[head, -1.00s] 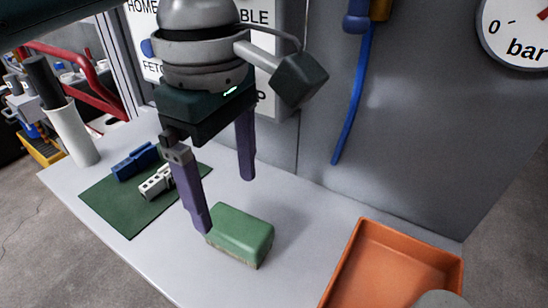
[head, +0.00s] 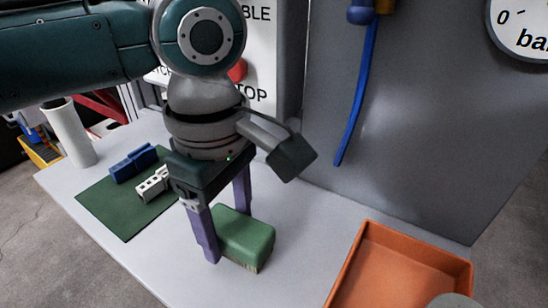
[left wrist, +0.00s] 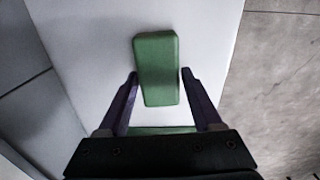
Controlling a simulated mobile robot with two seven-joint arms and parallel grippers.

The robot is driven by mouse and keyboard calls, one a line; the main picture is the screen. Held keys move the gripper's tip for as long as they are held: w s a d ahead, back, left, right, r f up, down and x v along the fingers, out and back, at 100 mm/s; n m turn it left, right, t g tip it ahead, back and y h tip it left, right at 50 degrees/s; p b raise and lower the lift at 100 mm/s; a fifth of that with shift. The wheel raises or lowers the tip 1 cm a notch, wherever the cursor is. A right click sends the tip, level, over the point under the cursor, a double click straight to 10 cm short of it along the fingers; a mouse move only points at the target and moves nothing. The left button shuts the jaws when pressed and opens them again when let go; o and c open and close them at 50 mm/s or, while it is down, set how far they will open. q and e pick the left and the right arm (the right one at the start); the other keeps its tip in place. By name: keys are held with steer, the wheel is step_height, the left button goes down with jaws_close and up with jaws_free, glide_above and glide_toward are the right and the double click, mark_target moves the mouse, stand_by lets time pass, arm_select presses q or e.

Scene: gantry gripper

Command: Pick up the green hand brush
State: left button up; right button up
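The green hand brush (head: 245,236) lies on the grey table, a green block with pale bristles along its lower edge. My left gripper (head: 227,232) is open and lowered at the brush, with one purple finger on its near left side and the other behind it. My right gripper is not in view.
An orange tray (head: 350,262) stands to the right of the brush. A dark green mat (head: 112,212) at left holds a blue block (head: 133,163) and a white block (head: 153,184). A white cylinder (head: 70,135) stands at the far left. A grey wall panel rises behind the table.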

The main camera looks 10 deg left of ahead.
mark_target(228, 222)
arm_select(q)
jaws_close()
stand_by(0.3)
step_height(228, 222, up, 20)
steer(key=p, duration=0.5)
steer(key=shift+p, duration=0.4)
